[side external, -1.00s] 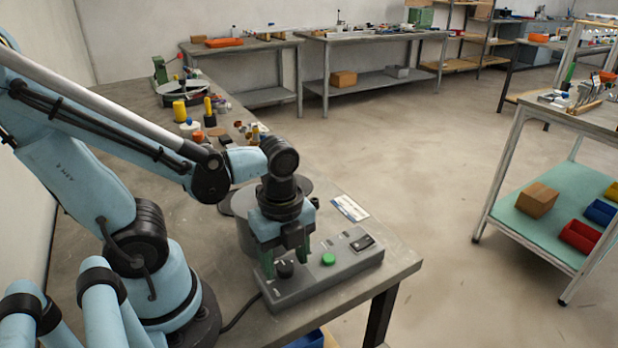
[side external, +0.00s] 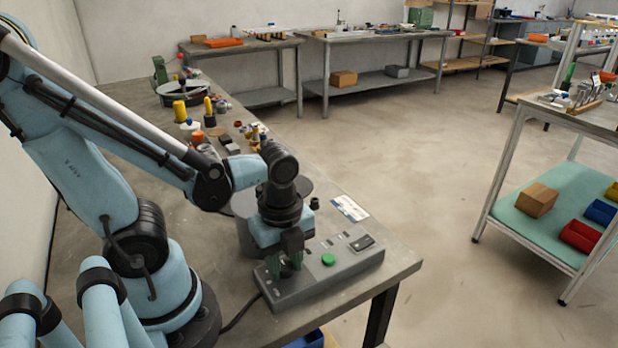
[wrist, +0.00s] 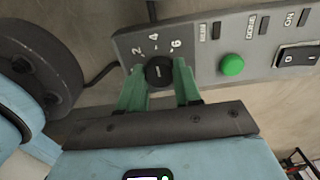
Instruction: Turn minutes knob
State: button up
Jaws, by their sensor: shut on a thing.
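The minutes knob is a round black dial (wrist: 159,72) on a grey control box, with a dial scale of 2, 4 and 6 beside it in the wrist view. My gripper (wrist: 158,82) has a green finger on each side of the knob and is shut on it. In the side view my gripper (side external: 283,268) points down over the near left end of the control box (side external: 335,276). The knob is mostly hidden by the fingers there.
A green button (wrist: 231,65) and a black rocker switch (wrist: 298,57) sit on the box to the right of the knob. A dark round base (side external: 247,236) stands behind the gripper. The table edge is close in front of the box.

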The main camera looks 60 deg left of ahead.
jog(key=shift+n, duration=0.4)
jog(key=n, duration=1.3)
jog(key=shift+n, duration=2)
jog(key=o, duration=1)
jog(key=shift+o, duration=0.2)
jog(key=shift+r, duration=0.1)
